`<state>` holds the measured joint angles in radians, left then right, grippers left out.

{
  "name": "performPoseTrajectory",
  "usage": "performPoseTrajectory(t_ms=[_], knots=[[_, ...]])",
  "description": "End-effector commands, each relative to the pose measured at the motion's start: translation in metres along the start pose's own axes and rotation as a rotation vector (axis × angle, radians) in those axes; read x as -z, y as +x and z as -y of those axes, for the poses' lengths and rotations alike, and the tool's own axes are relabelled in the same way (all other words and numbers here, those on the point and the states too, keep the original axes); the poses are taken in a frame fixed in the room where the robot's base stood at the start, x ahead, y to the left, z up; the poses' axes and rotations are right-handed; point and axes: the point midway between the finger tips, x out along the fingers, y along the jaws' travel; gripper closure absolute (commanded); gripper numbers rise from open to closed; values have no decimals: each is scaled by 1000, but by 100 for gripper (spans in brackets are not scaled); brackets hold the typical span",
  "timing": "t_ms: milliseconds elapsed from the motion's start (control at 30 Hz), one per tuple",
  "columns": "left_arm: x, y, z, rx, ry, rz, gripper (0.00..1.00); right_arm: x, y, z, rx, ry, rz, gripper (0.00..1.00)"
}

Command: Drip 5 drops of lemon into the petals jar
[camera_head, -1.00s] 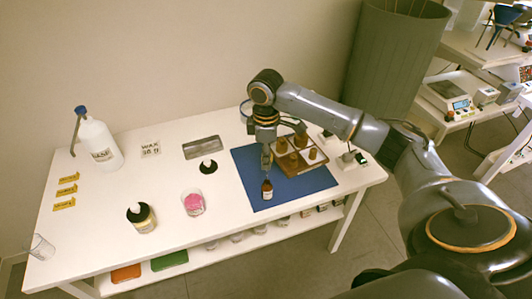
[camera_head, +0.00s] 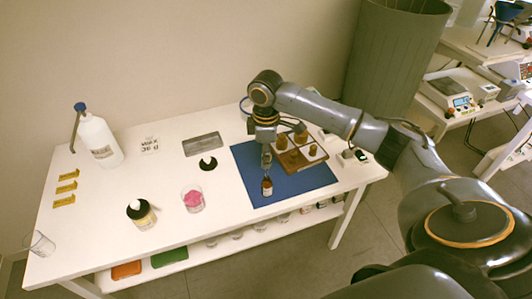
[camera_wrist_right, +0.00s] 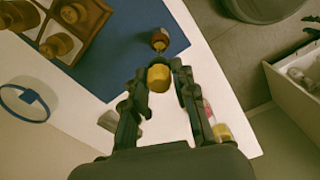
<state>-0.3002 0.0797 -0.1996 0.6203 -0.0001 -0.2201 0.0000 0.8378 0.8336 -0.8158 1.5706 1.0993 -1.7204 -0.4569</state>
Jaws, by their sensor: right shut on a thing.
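The petals jar (camera_head: 193,199) is a clear glass with pink petals, standing left of the blue mat. A small dark amber bottle (camera_head: 267,187) with a pale label stands upright near the mat's front left; the label is too small to read. My right gripper (camera_head: 266,166) is directly above this bottle, pointing down. In the right wrist view, my right gripper (camera_wrist_right: 158,82) is shut on a yellow-amber cap-like piece (camera_wrist_right: 158,77). A brown bottle (camera_wrist_right: 160,38) shows beyond the fingertips. No drops can be made out. My left gripper is out of view.
A wooden rack (camera_head: 318,159) with several amber bottles stands on the blue mat (camera_head: 250,170), right of my gripper. A white jug (camera_head: 100,142) stands at the back left. The front left table is mostly clear.

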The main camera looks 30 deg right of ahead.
Motion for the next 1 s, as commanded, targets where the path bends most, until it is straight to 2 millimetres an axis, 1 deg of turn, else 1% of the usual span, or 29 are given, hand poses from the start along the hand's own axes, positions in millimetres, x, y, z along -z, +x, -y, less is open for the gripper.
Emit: performPoseTrajectory(t_ms=[1000], knots=[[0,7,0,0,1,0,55,0,42,0,1,-1,0,100]])
